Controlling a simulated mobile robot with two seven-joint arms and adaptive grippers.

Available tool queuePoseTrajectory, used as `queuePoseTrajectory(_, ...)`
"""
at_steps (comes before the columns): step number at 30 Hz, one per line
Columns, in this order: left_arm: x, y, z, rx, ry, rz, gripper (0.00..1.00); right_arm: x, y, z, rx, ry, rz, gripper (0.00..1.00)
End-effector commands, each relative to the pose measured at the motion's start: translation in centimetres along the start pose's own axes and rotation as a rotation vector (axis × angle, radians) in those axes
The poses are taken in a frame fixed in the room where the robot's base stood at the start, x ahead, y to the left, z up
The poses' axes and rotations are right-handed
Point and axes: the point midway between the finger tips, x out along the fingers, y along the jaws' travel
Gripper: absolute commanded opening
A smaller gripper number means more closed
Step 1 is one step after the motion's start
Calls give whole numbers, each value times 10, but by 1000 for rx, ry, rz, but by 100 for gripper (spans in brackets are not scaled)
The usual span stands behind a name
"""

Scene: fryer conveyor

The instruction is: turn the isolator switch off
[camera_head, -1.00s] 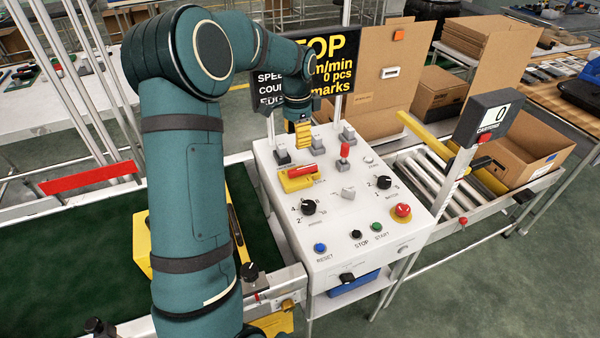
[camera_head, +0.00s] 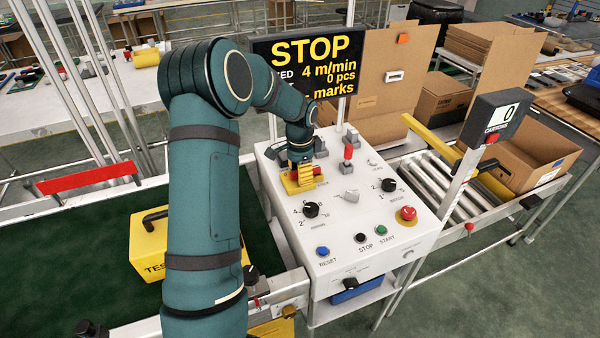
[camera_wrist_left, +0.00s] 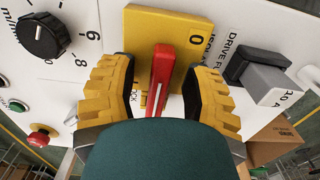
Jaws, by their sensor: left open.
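The isolator switch is a red lever handle (camera_wrist_left: 161,82) on a yellow plate (camera_wrist_left: 152,28) marked 0. In the head view the left gripper (camera_head: 302,172) is down at the yellow plate (camera_head: 292,187) on the white control panel (camera_head: 340,235) and hides most of the handle.
Grey-capped switches (camera_head: 321,147), a red-topped lever (camera_head: 348,153), dark knobs (camera_head: 311,210) and a red emergency button (camera_head: 408,214) stand close by on the panel. The STOP display (camera_head: 310,65) rises behind. A yellow test box (camera_head: 150,245) lies on the green belt.

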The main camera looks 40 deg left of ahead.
Motion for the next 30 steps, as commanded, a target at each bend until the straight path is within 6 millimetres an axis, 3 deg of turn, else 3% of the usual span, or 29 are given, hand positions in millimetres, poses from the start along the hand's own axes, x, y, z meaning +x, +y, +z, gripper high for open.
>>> queuePoseTrajectory(4,0,0,0,0,0,0,47,0,0,0,0,0,0,47)
queuePoseTrajectory(8,0,0,0,0,0,0,2,0,0,0,0,0,0,47)
queuePoseTrajectory(9,0,0,0,0,0,0,0,0,0,0,0,0,0,47)
queuePoseTrajectory(22,0,0,0,-21,0,1,0,-1,0,0,0,0,0,47)
queuePoseTrajectory(30,0,0,0,-154,-1,1,0,-8,-3,1,1,-3,0,47)
